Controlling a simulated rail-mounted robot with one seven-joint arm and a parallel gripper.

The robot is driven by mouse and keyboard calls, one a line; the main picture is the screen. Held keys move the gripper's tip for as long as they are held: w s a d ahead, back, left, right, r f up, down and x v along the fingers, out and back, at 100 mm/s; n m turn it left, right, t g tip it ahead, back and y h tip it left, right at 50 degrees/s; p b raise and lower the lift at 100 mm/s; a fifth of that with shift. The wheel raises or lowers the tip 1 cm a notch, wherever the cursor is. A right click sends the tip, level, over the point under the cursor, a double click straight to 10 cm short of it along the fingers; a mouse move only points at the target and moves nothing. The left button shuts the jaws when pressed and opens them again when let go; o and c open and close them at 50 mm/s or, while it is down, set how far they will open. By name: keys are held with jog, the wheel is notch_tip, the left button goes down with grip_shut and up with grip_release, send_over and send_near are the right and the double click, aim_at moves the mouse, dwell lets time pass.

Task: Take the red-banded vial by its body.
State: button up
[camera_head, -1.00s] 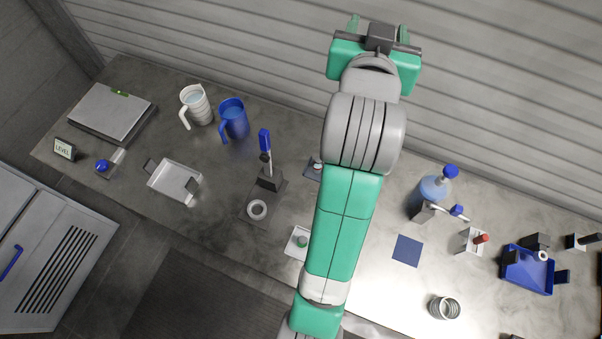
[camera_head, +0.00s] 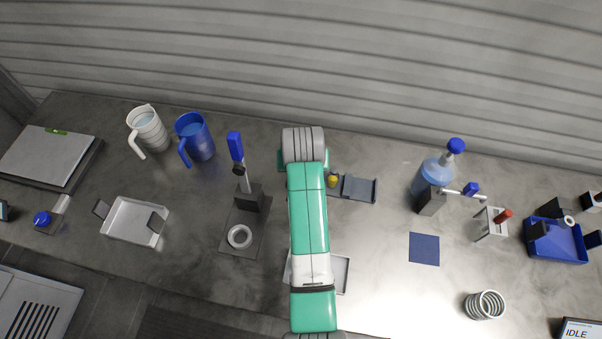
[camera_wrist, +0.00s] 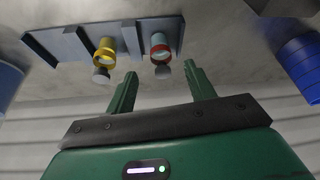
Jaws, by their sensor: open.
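The red-banded vial (camera_wrist: 160,48) stands in a grey rack (camera_wrist: 72,42) in the wrist view. In that picture it lies between my gripper's fingertips and beyond them, apart from them. My gripper (camera_wrist: 164,74) is open, with nothing between its two green fingers. A yellow-banded vial (camera_wrist: 105,52) is in the same rack, to the left of the red-banded one. In the head view the yellow-banded vial (camera_head: 332,181) and part of the rack (camera_head: 360,188) show right of my arm. My arm hides my gripper there, and the red-banded vial does not show.
A blue jug (camera_head: 195,138) and a white jug (camera_head: 148,131) stand left of my arm, near a stand with a blue handle (camera_head: 236,147). A blue-capped bottle (camera_head: 432,175) stands to the right. Bare bench lies between the rack and the bottle.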

jog(key=b+x, duration=0.1)
jog(key=x, duration=0.3)
jog(key=shift+w+a+f, duration=0.1)
jog(key=shift+a+f, duration=0.05)
jog(key=shift+f, duration=0.25)
jog(key=c, duration=1.1)
jog(key=shift+o, duration=0.2)
jog(key=shift+r, duration=0.1)
jog(key=shift+r, duration=0.5)
jog(key=p+v, duration=0.1)
jog(key=v, duration=0.2)
jog(key=shift+w, duration=0.15)
jog(key=s+d+r+p, duration=0.1)
jog(key=s+p, duration=0.2)
jog(key=s, duration=1.2)
jog(key=shift+d, duration=0.25)
